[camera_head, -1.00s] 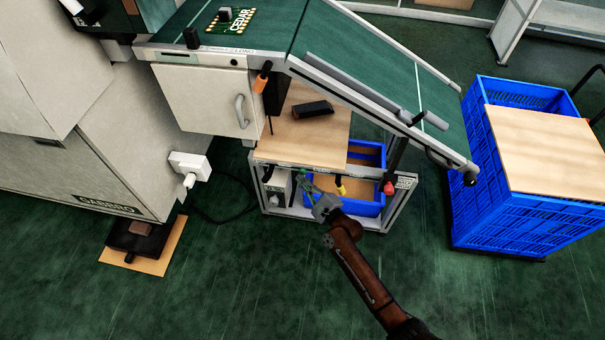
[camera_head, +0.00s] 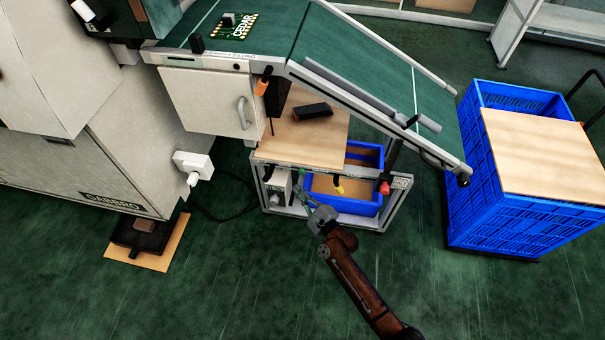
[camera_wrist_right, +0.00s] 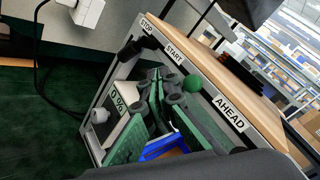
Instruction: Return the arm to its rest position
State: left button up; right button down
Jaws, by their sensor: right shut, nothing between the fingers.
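My right arm (camera_head: 355,280) reaches up from the bottom of the head view. Its right gripper (camera_head: 302,194) is in front of the wooden-topped cart, just below the green button (camera_head: 301,172). In the right wrist view the gripper's dark green fingers (camera_wrist_right: 158,95) are shut and empty, with the round green button (camera_wrist_right: 193,83) beside them. I cannot tell whether they touch it. My left gripper is not in view.
The cart's wooden top (camera_head: 285,145) carries a dark block (camera_head: 312,111). A yellow button (camera_head: 340,187) and a red button (camera_head: 384,188) sit along its front. A blue crate (camera_head: 490,215) stands right. Green floor in front is clear.

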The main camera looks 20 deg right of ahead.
jog(key=shift+s+a, duration=0.2)
jog(key=shift+s, duration=0.1)
